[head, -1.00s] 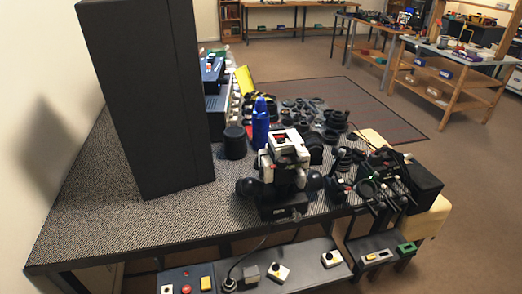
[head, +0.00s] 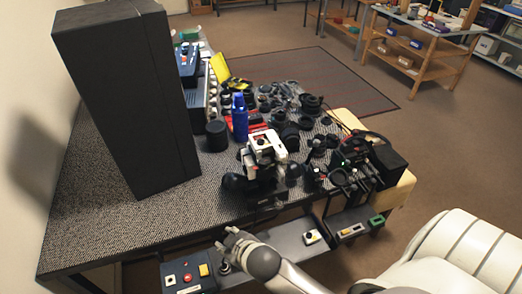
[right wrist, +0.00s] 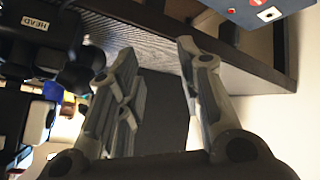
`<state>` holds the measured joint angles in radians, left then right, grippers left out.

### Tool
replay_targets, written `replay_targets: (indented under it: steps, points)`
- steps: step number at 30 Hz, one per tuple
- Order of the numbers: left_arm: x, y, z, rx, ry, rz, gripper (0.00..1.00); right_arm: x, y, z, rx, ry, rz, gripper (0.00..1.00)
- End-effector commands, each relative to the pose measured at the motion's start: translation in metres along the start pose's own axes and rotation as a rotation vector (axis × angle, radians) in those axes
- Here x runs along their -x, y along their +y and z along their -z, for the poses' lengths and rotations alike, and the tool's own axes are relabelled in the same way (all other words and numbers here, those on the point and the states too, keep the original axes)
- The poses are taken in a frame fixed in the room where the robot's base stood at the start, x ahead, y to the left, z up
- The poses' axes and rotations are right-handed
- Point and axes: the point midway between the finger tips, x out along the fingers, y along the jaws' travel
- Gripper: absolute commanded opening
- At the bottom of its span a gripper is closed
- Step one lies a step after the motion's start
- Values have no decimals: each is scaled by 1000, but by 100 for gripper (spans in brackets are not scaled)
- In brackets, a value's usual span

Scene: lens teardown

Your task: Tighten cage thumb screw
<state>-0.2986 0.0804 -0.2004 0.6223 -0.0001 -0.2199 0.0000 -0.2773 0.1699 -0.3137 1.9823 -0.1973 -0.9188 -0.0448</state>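A black and white device (head: 262,160) stands near the table's front edge in the head view. I cannot make out a cage or its thumb screw. My right gripper (head: 228,240) is in front of the table edge, over the low front shelf, apart from the device. Its two grey fingers (right wrist: 157,50) are spread with nothing between them in the right wrist view. A black part labelled HEAD (right wrist: 35,23) shows at the upper left there, beside the fingers and apart from them. My left gripper is not in view.
A tall black panel (head: 125,100) stands on the left of the table (head: 95,215). A blue bottle (head: 240,118), a black cylinder (head: 216,136) and several dark parts crowd the middle and right. A blue control box (head: 185,276) sits on the front shelf. The table's front left is clear.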

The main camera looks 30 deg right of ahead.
Motion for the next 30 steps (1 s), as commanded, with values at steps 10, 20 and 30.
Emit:
replay_targets:
  steps: [10,20,30]
  points:
    - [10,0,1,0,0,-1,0,55,-18,280,631,858,-213,34]
    - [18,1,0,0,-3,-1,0,154,-141,352,1579,1643,-246,34]
    - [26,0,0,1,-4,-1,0,96,-92,232,-2446,-1622,-296,34]
